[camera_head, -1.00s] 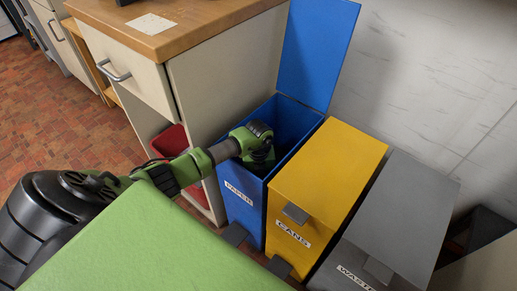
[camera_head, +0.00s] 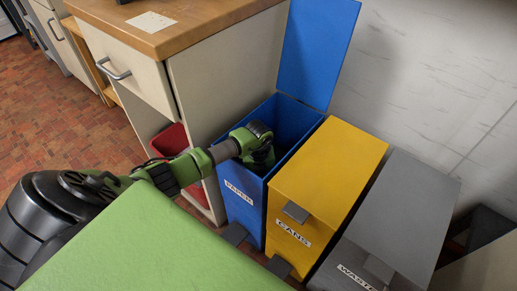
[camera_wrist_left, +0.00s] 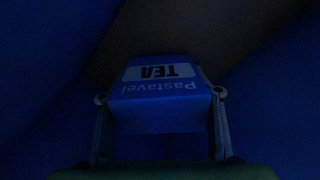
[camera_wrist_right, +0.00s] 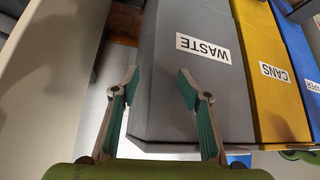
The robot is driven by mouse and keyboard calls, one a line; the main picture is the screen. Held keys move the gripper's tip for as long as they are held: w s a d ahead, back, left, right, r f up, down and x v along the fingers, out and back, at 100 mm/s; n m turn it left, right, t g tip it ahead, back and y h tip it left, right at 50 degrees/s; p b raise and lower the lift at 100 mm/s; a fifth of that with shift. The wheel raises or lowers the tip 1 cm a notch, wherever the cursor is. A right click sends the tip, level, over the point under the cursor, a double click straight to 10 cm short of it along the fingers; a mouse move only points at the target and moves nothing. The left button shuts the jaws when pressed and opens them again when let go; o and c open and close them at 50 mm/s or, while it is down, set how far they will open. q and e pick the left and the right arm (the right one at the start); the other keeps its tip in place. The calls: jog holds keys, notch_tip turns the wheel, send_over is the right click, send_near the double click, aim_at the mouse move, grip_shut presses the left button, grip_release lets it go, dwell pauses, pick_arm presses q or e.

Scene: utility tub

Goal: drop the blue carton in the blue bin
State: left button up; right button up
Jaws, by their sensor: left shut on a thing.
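The blue bin (camera_head: 240,207), labelled PAPER, stands with its lid (camera_head: 318,55) raised. My left arm reaches over its front edge, and my left gripper is down inside the bin, mostly hidden in the head view. In the dark left wrist view, the left gripper (camera_wrist_left: 161,100) is shut on the blue carton (camera_wrist_left: 160,88), a box printed "Pastavel TEA". Dark blue bin walls surround it. The carton is hidden in the head view. My right gripper (camera_wrist_right: 155,85) is open and empty, in front of the grey WASTE bin in the right wrist view.
A yellow CANS bin (camera_head: 335,170) and the grey WASTE bin (camera_head: 400,215) stand right of the blue bin, lids closed. A wood-topped cabinet (camera_head: 225,80) is close on its left, with a red container (camera_head: 170,140) on its open shelf. A white wall is behind.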

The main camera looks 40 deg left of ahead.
jog(key=shift+w+r, duration=0.1)
jog(key=shift+w, duration=0.05)
pick_arm(q)
jog(key=o, duration=1.1)
jog(key=shift+r, duration=0.1)
jog(key=shift+r, duration=0.15)
notch_tip(320, 180, up, 3)
jog(key=shift+w+r+p, duration=0.1)
jog(key=shift+p, duration=0.8)
notch_tip(320, 180, up, 6)
jog(key=shift+f+p, duration=0.1)
jog(key=shift+p, duration=0.85)
notch_tip(320, 180, up, 3)
jog(key=shift+r+p, duration=0.1)
jog(key=shift+p, duration=0.25)
jog(key=shift+r, duration=0.25)
pick_arm(e)
jog(key=s+d+f+g+h, duration=0.1)
jog(key=s+d+f+g, duration=0.1)
jog(key=s, duration=0.4)
jog(key=shift+s+d+f+g, duration=0.3)
jog(key=shift+s+d+g, duration=0.1)
jog(key=shift+g, duration=0.5)
